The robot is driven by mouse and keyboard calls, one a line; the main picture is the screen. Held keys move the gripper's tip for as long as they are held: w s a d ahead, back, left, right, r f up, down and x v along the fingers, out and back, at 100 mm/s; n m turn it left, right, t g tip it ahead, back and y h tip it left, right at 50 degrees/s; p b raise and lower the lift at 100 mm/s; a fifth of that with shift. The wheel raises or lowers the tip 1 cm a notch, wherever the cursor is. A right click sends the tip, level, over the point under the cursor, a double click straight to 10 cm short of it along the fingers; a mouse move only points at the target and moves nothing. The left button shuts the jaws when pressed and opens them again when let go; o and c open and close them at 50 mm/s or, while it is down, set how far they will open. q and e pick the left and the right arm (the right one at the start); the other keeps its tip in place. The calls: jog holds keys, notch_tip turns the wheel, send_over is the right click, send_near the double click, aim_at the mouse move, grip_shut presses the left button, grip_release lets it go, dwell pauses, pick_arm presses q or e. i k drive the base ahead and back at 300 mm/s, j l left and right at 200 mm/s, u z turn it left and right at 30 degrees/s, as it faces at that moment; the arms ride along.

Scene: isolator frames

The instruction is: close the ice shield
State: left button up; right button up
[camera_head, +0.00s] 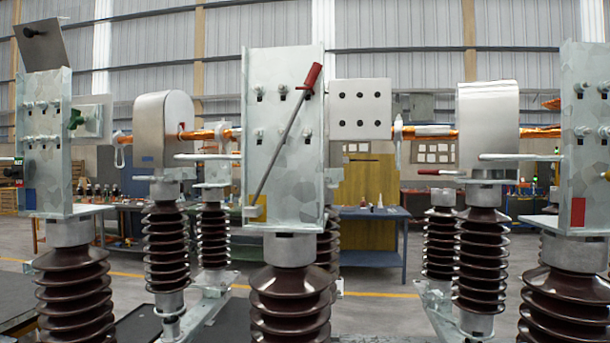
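Two rounded bare-metal hoods stand over the copper-coloured bars: a left hood (163,130) and a right hood (488,128), each on a brown ribbed insulator. A flat metal plate (41,45) with a dark knob sits tilted at the top of the left galvanized frame (44,140). No label shows which of these parts is the ice shield. Neither of my grippers is in view.
A middle galvanized frame (262,140) carries a slanted lever (285,145) with a red handle. A right frame (583,150) is cut by the picture edge. Brown insulators (290,300) fill the foreground. Blue workbenches (372,243) stand behind, with open floor between.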

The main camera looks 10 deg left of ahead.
aim_at(41, 44)
jog(key=k+u, duration=0.15)
jog(key=u, duration=1.3)
